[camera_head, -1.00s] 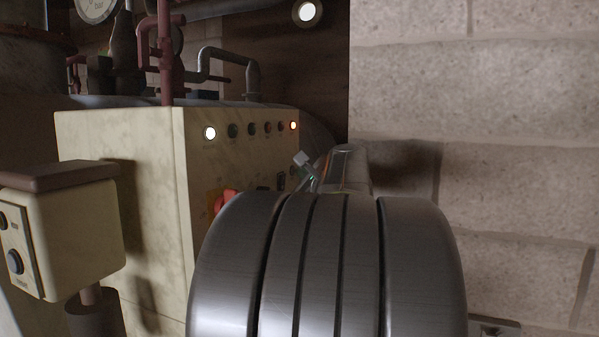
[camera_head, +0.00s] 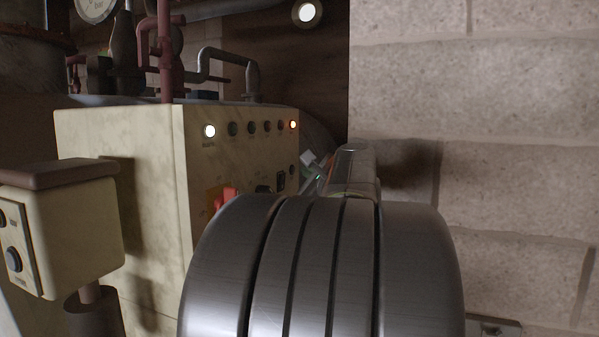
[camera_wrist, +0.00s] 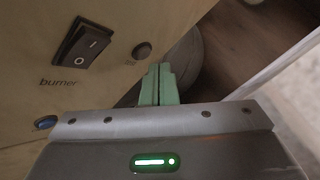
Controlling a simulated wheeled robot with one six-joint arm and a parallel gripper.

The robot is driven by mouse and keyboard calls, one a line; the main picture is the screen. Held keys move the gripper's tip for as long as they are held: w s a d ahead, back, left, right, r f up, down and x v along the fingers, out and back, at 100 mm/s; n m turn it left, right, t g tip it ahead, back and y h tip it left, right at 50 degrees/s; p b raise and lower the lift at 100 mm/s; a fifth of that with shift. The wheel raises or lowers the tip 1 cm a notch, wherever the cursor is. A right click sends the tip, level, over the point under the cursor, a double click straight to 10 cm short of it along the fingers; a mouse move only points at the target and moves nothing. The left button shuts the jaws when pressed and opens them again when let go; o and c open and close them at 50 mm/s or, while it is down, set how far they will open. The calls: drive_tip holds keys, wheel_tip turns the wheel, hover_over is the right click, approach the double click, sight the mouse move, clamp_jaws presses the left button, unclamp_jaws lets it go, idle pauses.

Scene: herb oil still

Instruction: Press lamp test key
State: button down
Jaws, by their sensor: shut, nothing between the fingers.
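A small round dark button (camera_wrist: 141,50) sits on the cream control panel (camera_head: 233,155), right of the burner rocker switch (camera_wrist: 85,45) in the wrist view. Its small label is too blurred to read, so I cannot tell for sure that it is the lamp test key. It also shows in the head view (camera_head: 291,170). My gripper (camera_wrist: 159,70) has its green fingers shut together and empty. In the wrist view the fingertips appear just below and right of the button, with no visible contact. In the head view my gripper (camera_head: 307,158) is at the panel's right edge.
A lamp row crosses the panel top: the white (camera_head: 210,131) and orange (camera_head: 293,125) lamps glow, those between are dark. A red switch (camera_head: 226,197) is partly hidden by my arm. A blue button (camera_wrist: 46,122) is lower left. A block wall (camera_head: 500,120) stands right.

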drive_tip(key=shift+d, duration=0.1)
drive_tip(key=shift+s+d+b, duration=0.2)
drive_tip(key=shift+s+d, duration=0.05)
drive_tip(key=shift+d, duration=0.5)
drive_tip(key=shift+s+d+b, duration=0.25)
drive_tip(key=shift+d, duration=0.55)
drive_tip(key=shift+s+d+b, duration=0.2)
drive_tip(key=shift+s+d, duration=0.05)
drive_tip(key=shift+d, duration=0.5)
